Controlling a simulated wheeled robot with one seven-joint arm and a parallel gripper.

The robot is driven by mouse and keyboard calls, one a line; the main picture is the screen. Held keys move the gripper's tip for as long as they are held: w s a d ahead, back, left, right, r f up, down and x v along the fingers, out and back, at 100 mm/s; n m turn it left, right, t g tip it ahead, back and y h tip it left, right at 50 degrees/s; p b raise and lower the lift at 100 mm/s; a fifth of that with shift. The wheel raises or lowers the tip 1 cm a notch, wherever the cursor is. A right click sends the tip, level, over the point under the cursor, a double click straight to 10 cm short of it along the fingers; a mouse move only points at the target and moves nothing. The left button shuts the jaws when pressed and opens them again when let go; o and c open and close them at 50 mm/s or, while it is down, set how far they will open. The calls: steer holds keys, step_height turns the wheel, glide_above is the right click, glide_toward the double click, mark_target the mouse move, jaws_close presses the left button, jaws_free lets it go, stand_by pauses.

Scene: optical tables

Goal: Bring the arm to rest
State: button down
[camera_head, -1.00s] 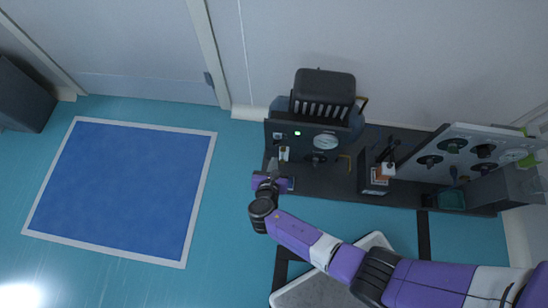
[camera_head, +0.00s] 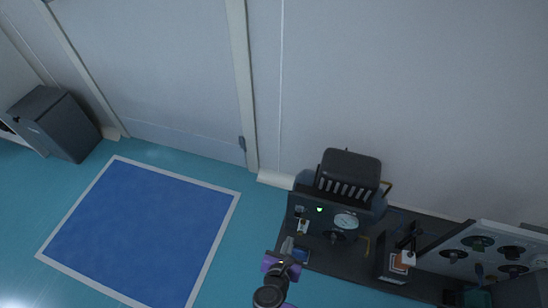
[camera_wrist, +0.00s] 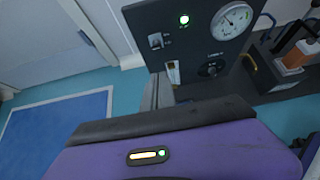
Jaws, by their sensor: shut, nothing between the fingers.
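My gripper (camera_head: 284,252) is at the bottom middle of the head view, in front of the dark machine panel. Its purple body fills the lower part of the wrist view, where part of a grey finger (camera_wrist: 158,92) shows. The fingers are shut with nothing seen between them. The dark panel (camera_wrist: 200,50) stands just beyond, with a lit green light (camera_wrist: 184,19), a round gauge (camera_wrist: 231,20), a switch (camera_wrist: 156,41) and a knob (camera_wrist: 211,69). Most of my arm is below the head view's edge.
A black ribbed unit (camera_head: 348,175) sits behind the panel against the wall. A slanted panel with several knobs (camera_head: 490,250) stands at right. A blue floor mat (camera_head: 140,225) and a dark cabinet (camera_head: 55,122) are at left. The floor around the mat is clear.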

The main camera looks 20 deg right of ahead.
steer(key=w+a+m+y, duration=0.2)
steer(key=a+m+y, duration=0.15)
steer(key=a, duration=0.25)
steer(key=s+a+r+m+t+y+p, duration=0.1)
steer(key=s+a+r+m+y, duration=0.15)
steer(key=r+m, duration=0.3)
steer(key=s+a+r+m+t+y+p, duration=0.1)
steer(key=s+r+m+y+p, duration=0.1)
steer(key=s+r+m+y, duration=0.25)
steer(key=s+d+r+m+t+h+p, duration=0.1)
steer(key=s+d+r+m, duration=0.4)
steer(key=r, duration=0.6)
steer(key=s+d+r+m+t+h+p, duration=0.1)
steer(key=s+d+r+m+p, duration=0.2)
steer(key=s+r, duration=0.5)
steer(key=s+d+r+m+t+h+p, duration=0.1)
steer(key=s+d+r+m, duration=0.5)
steer(key=r, duration=1)
steer(key=shift+s+d+r+m+t+h+p, duration=0.3)
steer(key=shift+s+m+t+h+p, duration=0.25)
steer(key=shift+p, duration=0.5)
